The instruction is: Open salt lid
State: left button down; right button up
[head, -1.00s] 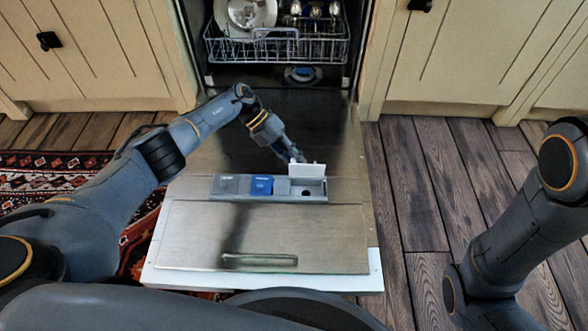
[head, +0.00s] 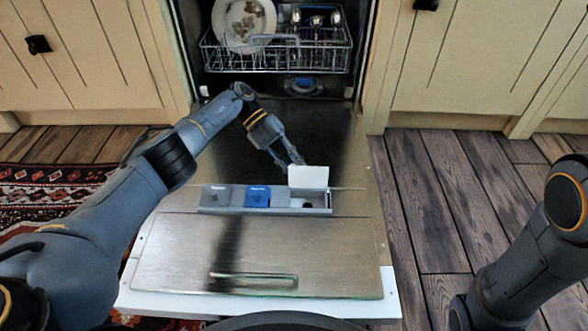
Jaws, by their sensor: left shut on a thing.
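The dispenser strip (head: 238,209) lies on the inner face of the lowered dishwasher door (head: 250,245). Its right compartment is open, with a dark round hole inside. The white salt lid (head: 308,177) stands raised at the back edge of that compartment. A blue lid (head: 257,196) in the middle and a grey section at the left lie flat. My left gripper (head: 294,163) is behind the raised lid and shut on it, with its fingertips partly hidden by the lid. My right arm comes in at the lower right, and its gripper is outside the picture.
Cream cabinets (head: 465,60) stand on both sides. A red patterned rug (head: 60,200) lies at the left. The wooden floor (head: 440,190) at the right is clear.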

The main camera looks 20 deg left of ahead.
pick_arm(q)
jog(key=shift+f, duration=0.1)
jog(key=c, duration=1.2)
grip_release()
jog(key=shift+r, duration=0.25)
notch_tip(320, 180, up, 10)
jog(key=shift+d, duration=0.15)
